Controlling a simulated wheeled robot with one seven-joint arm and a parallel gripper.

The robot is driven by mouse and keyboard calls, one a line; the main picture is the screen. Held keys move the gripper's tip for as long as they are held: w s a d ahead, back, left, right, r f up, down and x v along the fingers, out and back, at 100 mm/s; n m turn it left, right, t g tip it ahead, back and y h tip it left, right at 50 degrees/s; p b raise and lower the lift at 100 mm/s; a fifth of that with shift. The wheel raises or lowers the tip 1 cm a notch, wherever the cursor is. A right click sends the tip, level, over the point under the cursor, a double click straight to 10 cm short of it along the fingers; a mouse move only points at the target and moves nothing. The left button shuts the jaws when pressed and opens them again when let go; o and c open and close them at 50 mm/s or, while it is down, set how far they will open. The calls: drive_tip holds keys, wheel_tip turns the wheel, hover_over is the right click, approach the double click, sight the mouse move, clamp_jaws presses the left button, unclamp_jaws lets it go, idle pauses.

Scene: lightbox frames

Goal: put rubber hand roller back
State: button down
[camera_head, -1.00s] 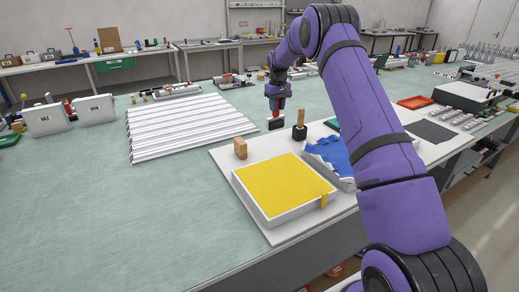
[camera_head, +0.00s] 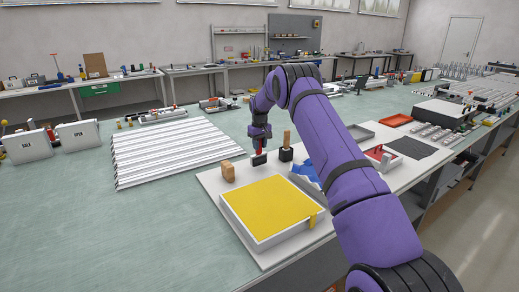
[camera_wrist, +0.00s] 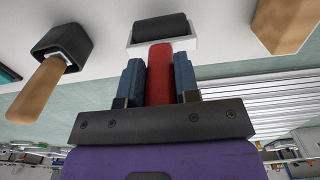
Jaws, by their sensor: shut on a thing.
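The rubber hand roller has a red handle and a black roller (camera_head: 259,159). My gripper (camera_head: 260,134) is shut on the red handle, pointing down. In the wrist view the red handle (camera_wrist: 160,75) is between the blue fingers (camera_wrist: 159,82), and the black roller (camera_wrist: 160,28) sits in a pale frame beyond the tips. The roller is low over the back of the pale board (camera_head: 212,184), between a wooden block (camera_head: 228,171) and a black block with an upright wooden handle (camera_head: 286,152). I cannot tell whether it touches the board.
A shallow white tray with a yellow surface (camera_head: 268,207) stands on the board's front. Blue crumpled material (camera_head: 304,172) lies behind my arm, and a tray with a red item (camera_head: 379,154) is to its right. White ridged strips (camera_head: 175,150) lie at left. Green bench is clear at front left.

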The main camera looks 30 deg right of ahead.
drive_tip(key=shift+f, duration=0.85)
drive_tip(key=shift+f, duration=0.2)
drive_tip(key=c, duration=0.8)
unclamp_jaws()
drive_tip(key=shift+c, duration=0.2)
drive_tip(key=shift+r, duration=0.1)
